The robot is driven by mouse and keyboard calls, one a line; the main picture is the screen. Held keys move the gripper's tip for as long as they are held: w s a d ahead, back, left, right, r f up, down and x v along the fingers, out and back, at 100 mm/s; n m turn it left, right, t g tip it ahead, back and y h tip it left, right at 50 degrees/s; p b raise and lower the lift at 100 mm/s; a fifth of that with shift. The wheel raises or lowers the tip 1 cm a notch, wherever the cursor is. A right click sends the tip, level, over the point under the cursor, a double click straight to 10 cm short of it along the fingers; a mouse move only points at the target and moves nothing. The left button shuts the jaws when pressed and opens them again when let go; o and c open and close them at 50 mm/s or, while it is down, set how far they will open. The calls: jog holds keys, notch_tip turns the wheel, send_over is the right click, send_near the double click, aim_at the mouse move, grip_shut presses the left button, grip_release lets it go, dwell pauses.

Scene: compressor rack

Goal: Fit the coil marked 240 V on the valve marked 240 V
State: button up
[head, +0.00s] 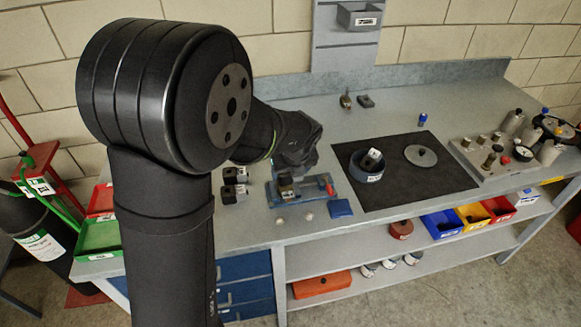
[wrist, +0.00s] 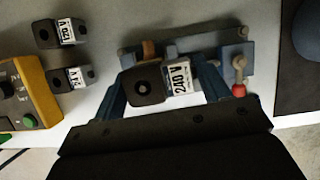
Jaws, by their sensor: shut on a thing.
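The coil marked 240 V (wrist: 176,82) is a dark block with a white label and a round hole in its dark end. My gripper (wrist: 161,84) is shut on it, with one blue finger on each side. In the head view the coil (head: 286,186) shows below my gripper, over the blue fixture (head: 306,192) with a red-tipped handle. A brass-coloured part (wrist: 149,50) shows at the fixture just beyond the coil. The valve is mostly hidden, and its marking cannot be read. I cannot tell whether the coil sits on it.
Coils marked 120 V (wrist: 68,33) and 24 V (wrist: 75,78) lie left of the fixture. A yellow control box (wrist: 30,90) is further left. A black mat (head: 400,190) with a blue bowl (head: 366,167) lies right. A fittings board (head: 495,160) stands further right.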

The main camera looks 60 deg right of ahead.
jog(key=shift+f, duration=0.4)
dwell(0.3)
jog(key=o, duration=1.3)
jog(key=shift+r, duration=3.5)
jog(key=shift+f, duration=3.55)
jog(key=shift+r, duration=4.35)
